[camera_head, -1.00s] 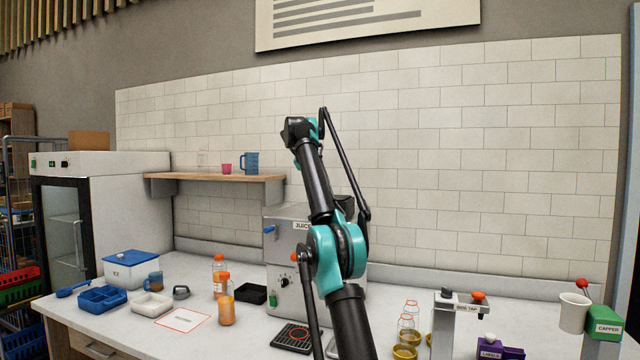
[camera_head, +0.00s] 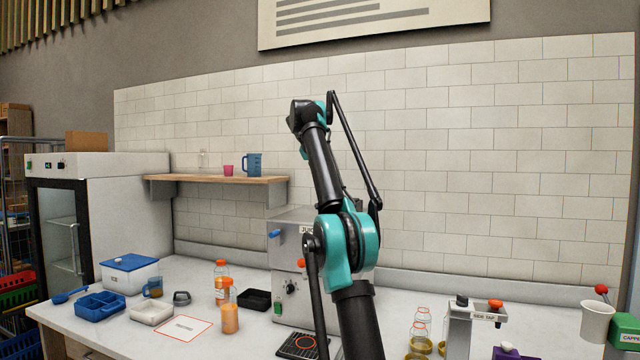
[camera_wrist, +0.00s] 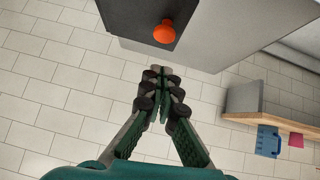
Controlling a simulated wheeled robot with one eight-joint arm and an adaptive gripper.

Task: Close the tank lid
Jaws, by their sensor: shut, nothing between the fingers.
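The juicer (camera_head: 288,230) is a grey metal machine on the counter, partly hidden behind my arm in the head view. In the wrist view, which is turned upside down, a grey metal body (camera_wrist: 225,30) fills the top, with a dark panel (camera_wrist: 128,18) and an orange knob (camera_wrist: 165,31) on it. I cannot tell for sure whether this panel is the tank lid or how far it stands open. My gripper (camera_wrist: 160,90) is shut and empty, its fingertips appearing just below the knob with a visible gap. The head view does not show my gripper clearly.
A wall shelf (camera_head: 215,179) holds a blue jug (camera_head: 253,165) and a pink cup (camera_head: 228,171). Orange bottles (camera_head: 229,316) and trays (camera_head: 151,312) stand left of the juicer. Glass bottles (camera_head: 418,335) and a tap stand (camera_head: 460,325) are to its right.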

